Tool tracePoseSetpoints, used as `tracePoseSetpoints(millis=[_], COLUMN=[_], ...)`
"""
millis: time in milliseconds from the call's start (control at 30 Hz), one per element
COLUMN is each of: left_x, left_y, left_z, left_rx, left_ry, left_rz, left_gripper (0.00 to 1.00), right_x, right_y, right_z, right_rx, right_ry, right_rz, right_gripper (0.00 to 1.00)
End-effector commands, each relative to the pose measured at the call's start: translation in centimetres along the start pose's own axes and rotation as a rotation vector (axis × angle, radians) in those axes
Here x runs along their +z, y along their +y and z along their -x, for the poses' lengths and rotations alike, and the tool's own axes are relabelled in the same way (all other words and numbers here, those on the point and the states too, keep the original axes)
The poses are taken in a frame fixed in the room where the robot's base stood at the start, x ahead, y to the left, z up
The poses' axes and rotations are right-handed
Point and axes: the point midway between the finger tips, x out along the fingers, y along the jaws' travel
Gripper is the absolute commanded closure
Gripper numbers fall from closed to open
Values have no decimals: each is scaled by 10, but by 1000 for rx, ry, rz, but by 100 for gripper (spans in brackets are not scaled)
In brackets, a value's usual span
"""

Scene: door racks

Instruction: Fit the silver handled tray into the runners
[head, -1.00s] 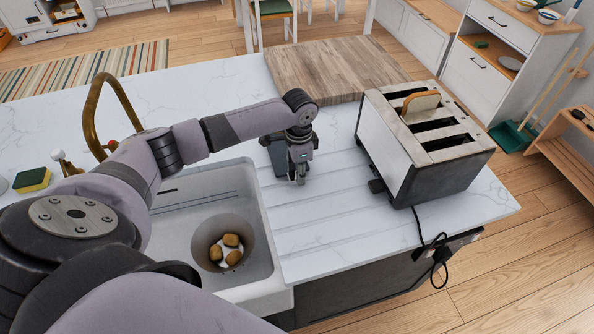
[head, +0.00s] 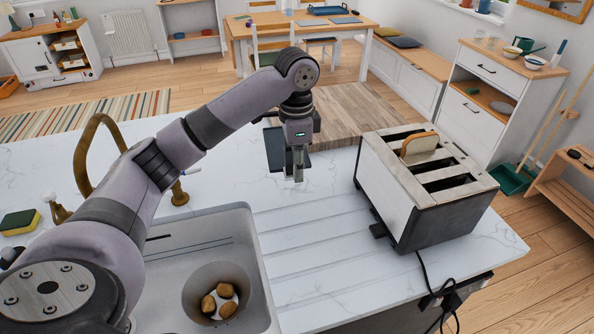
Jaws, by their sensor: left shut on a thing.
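My left gripper (head: 297,178) points down above the white counter, left of the toaster, with its fingers shut. A dark grey flat piece (head: 274,150) shows beside and behind the fingers. It appears to be the tray in my grip, but its silver handle is hidden or too small to make out. The toaster (head: 400,205) stands on the counter at right, with a slice of bread (head: 419,144) in one slot. A gap separates the gripper from the toaster. I cannot make out any runners. My right gripper is not in view.
A sink (head: 172,255) with a round bowl (head: 217,292) holding brown pieces lies at lower left. A brass tap (head: 88,150) and a sponge (head: 19,222) are beside it. A wooden board (head: 345,112) lies behind. The grooved counter (head: 320,240) before the toaster is clear.

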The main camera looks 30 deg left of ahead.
Motion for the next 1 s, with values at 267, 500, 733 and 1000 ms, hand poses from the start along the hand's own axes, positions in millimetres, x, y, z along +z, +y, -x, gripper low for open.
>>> tracePoseSetpoints(millis=[267, 500, 733, 1000], left_x=[12, 30, 48, 56], left_y=[-8, -12, -12, -11], left_z=[-61, -117, -155, -171], left_rx=[10, 7, 2, -1], left_ry=[1, 3, 0, -2], left_rz=[-487, -969, -1312, -1464], left_gripper=[100, 100, 100, 100], right_x=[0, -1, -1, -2], right_y=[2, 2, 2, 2], right_z=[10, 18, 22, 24], right_rx=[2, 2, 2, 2], right_ry=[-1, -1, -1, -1], right_rz=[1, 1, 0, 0], right_gripper=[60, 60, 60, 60])
